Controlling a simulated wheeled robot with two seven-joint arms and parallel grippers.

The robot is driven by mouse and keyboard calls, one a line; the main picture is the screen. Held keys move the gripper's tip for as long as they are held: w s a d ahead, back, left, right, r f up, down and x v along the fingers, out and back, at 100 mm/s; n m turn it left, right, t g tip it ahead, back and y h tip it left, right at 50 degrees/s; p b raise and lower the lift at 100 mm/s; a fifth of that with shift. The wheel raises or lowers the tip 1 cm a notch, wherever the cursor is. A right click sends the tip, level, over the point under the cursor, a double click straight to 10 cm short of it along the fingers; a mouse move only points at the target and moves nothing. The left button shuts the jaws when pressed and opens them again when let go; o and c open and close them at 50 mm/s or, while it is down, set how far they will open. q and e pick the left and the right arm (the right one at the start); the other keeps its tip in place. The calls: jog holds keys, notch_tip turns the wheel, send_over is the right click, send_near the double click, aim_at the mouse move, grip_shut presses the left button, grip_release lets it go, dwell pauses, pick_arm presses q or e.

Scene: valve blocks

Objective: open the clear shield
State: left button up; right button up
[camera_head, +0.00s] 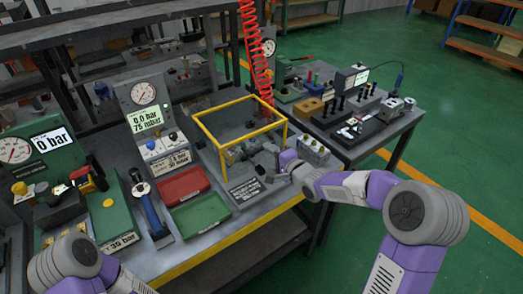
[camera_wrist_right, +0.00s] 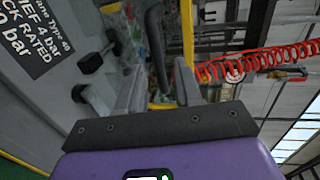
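The clear shield (camera_head: 199,128) is a see-through box with yellow edges, standing over a valve block on the middle bench. Its yellow edge also shows in the right wrist view (camera_wrist_right: 187,30). My right gripper (camera_head: 274,160) is at the shield's front right corner. In the right wrist view its two fingers (camera_wrist_right: 158,88) stand apart, with a dark bar (camera_wrist_right: 155,45) seen between and beyond them. I cannot tell whether they touch it. My left arm shows at the lower left of the head view, but its gripper is out of view.
A red tray (camera_head: 184,186) and a green tray (camera_head: 201,214) lie left of the shield. A gauge panel (camera_head: 148,105) stands behind them. A red coiled hose (camera_head: 258,60) hangs behind the shield. A small block with several knobs (camera_head: 313,150) is close right of my right gripper.

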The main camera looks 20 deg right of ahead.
aim_at(244, 139)
jog(key=b+x, duration=0.1)
jog(key=x, duration=0.4)
jog(key=shift+s, duration=0.1)
grip_shut()
